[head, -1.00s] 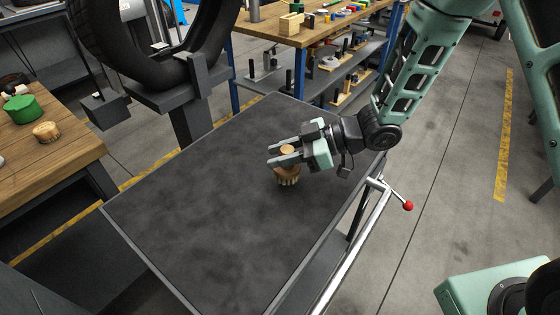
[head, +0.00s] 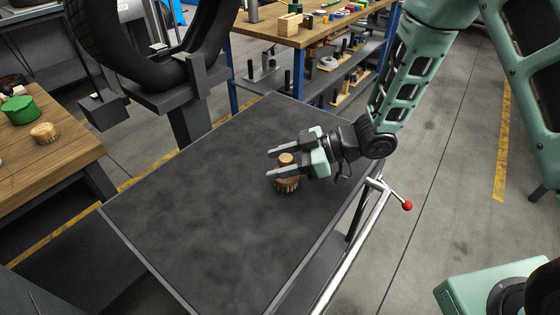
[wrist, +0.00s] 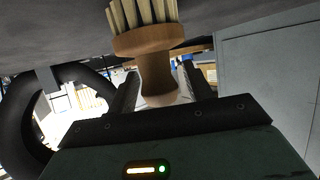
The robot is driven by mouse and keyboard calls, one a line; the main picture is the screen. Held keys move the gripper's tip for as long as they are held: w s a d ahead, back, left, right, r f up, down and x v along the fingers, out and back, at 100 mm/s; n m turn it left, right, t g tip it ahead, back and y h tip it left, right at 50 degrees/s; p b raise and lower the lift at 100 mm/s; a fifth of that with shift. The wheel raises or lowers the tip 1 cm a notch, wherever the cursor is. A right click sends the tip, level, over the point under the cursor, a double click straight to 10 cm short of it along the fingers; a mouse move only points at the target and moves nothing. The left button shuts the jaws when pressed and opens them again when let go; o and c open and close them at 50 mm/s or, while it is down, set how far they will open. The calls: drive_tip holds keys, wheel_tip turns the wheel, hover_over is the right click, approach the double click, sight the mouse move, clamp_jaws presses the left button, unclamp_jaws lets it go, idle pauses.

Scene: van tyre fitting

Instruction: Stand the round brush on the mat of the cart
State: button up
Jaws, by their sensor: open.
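The round brush (head: 287,184) has a wooden body with a knob handle and pale bristles. It stands upright, bristles down, on the dark mat of the cart (head: 210,225), near the right edge. My gripper (head: 268,163) is open around the brush's handle, with a finger on each side of it. In the wrist view, which shows the scene upside down, the brush (wrist: 158,42) sits between the open fingers, its bristles towards the mat at the top.
A tyre (head: 110,45) on a stand is behind the cart. A wooden bench at left holds a green container (head: 21,109) and another wooden brush (head: 45,132). A bench with small parts (head: 300,30) stands behind. The mat is otherwise clear.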

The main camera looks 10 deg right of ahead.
drive_tip(key=v, duration=1.2)
drive_tip(key=w+a+r+m+t+h, duration=0.2)
drive_tip(key=w+t+h, duration=0.1)
drive_tip(key=w+h, duration=0.1)
drive_tip(key=s+r+m+g+h, duration=0.2)
drive_tip(key=s+m+h, duration=0.1)
drive_tip(key=s, duration=0.9)
drive_tip(key=s+a+r+m+g+h, duration=0.1)
drive_tip(key=s+r+m+g+h, duration=0.2)
drive_tip(key=s, duration=1)
drive_tip(key=h, duration=0.2)
drive_tip(key=shift+m+h, duration=0.3)
drive_tip(key=shift+h, duration=0.1)
drive_tip(key=shift+s+a, duration=0.1)
drive_tip(key=shift+a, duration=0.05)
